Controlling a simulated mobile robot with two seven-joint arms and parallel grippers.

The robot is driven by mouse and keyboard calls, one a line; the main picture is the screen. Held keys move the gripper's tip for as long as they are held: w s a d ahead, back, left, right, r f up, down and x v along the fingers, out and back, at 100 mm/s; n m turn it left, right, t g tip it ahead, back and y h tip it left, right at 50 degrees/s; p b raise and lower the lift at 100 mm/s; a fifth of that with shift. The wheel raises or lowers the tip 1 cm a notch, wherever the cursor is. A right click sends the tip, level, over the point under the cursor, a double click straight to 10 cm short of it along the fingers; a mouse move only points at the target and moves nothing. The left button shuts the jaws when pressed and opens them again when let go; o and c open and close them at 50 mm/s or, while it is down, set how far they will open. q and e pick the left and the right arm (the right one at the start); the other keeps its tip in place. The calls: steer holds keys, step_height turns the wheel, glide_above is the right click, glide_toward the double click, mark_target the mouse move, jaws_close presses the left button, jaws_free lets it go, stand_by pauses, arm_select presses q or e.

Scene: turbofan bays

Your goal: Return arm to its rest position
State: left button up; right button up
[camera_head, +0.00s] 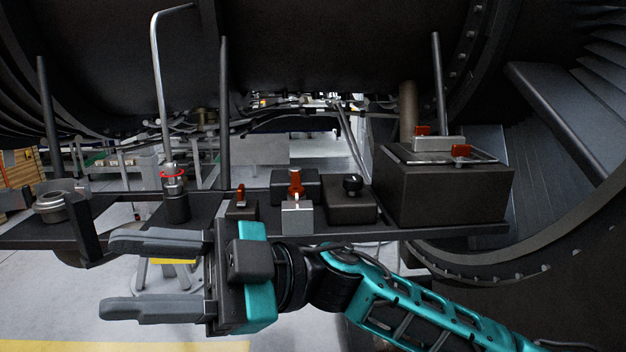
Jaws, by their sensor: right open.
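My right gripper (158,274) is in the lower left of the head view, in front of and below the shelf's front edge. Its two grey fingers point left and stand wide apart, with nothing between them. My teal right arm (430,310) comes in from the lower right and reaches left to the gripper. The gripper overlaps the shelf's front edge in the picture; I cannot tell if they touch. My left gripper is not in view.
A dark shelf (440,231) holds small blocks with red parts, a black knob block (351,202) and a large dark box (440,195). A bent metal rod (158,90) stands in a holder at left. A ring-shaped cup (62,203) is at far left. The engine (320,50) hangs above.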

steer(key=w+d+f+m+t+h, duration=0.2)
steer(key=w+d+f+m+t, duration=0.5)
steer(key=m+t, duration=0.6)
steer(key=w+d+f+m+t+h, duration=0.3)
steer(key=w+d+f+m+t, duration=0.35)
steer(key=f+m+t, duration=0.65)
steer(key=s+d+f+m+h, duration=0.25)
steer(key=d+f+h, duration=0.55)
steer(key=f, duration=0.4)
steer(key=s+d+f+g+h, duration=0.4)
steer(key=s+d+f, duration=0.6)
steer(key=s+f, duration=0.2)
steer(key=shift+s+f+g, duration=0.25)
steer(key=shift+f+g, duration=0.15)
steer(key=shift+f, duration=0.25)
steer(key=shift+a, duration=0.1)
